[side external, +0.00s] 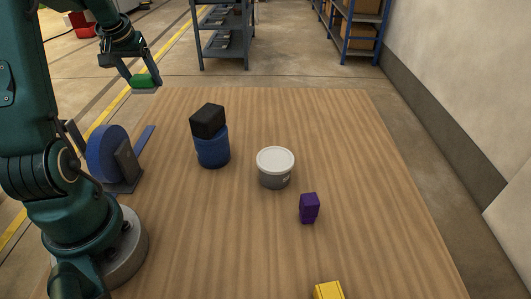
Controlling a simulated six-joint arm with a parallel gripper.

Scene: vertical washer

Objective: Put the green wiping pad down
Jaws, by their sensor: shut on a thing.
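The green wiping pad (144,80) is a small block with a grey underside. My gripper (143,84) is shut on it at the upper left of the side external view. The pad hangs in the air, seen near the far left corner of the wooden table (390,180). Its height above the table is hard to tell from this one view. A blue disc (104,152) stands upright in a dark bracket (127,163) on the table's left side, nearer the camera than the pad. The pad and the disc are apart.
A blue cylinder (213,150) carries a black block (208,121). A grey lidded tub (275,170), a purple block (309,208) and a yellow block (328,290) stand to its right and nearer. A flat blue strip (144,138) lies behind the bracket. The table's right side is clear.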

